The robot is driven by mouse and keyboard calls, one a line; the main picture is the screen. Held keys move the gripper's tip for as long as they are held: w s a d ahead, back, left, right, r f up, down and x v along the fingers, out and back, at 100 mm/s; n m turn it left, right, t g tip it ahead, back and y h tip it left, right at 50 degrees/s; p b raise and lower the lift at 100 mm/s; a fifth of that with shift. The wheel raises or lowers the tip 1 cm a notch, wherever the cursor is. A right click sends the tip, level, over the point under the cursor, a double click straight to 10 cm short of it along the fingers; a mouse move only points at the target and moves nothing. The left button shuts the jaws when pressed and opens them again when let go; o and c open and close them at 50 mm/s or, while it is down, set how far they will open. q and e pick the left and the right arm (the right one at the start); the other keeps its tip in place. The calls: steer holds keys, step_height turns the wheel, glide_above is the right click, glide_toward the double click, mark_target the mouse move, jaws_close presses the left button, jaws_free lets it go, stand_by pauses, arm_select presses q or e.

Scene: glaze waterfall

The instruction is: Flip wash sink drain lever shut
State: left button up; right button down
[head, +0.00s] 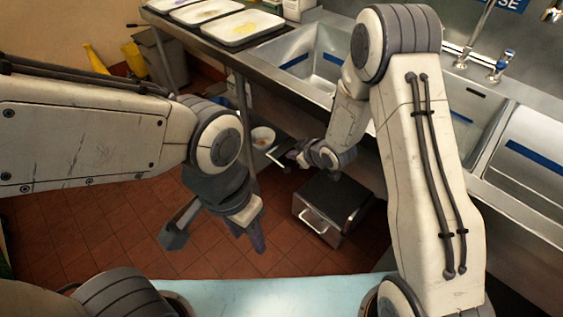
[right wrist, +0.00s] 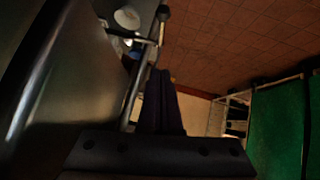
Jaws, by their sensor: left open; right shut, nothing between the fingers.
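The steel sink unit (head: 268,85) runs along the right, with several basins; the left basin (head: 318,62) is partly hidden by my right arm. A thin metal rod (head: 277,158) shows below the sink front, close to my right gripper (head: 298,153); I cannot tell for sure that it is the drain lever. In the right wrist view, a metal bar (right wrist: 134,84) with a crosspiece runs beside my right gripper's shut, empty fingers (right wrist: 160,98). I cannot tell whether they touch. My left gripper (head: 212,238) is open and empty over the floor, away from the sink.
A grey box with a handle (head: 318,222) stands on the floor under the right gripper. A white bucket (head: 262,137) stands below the sink. Glaze trays (head: 243,27) lie on the counter. A yellow wet-floor sign (head: 96,60) and a grey bin (head: 155,60) stand at the back left.

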glide_above(277, 161)
steer(key=s, duration=0.3)
step_height(277, 161, down, 7)
steer(key=f, duration=0.1)
steer(key=d+f, duration=0.1)
steer(key=shift+w+d+f+b, duration=0.1)
steer(key=shift+d+f+b, duration=0.1)
steer(key=shift+f+b, duration=0.2)
steer(key=shift+f, duration=0.55)
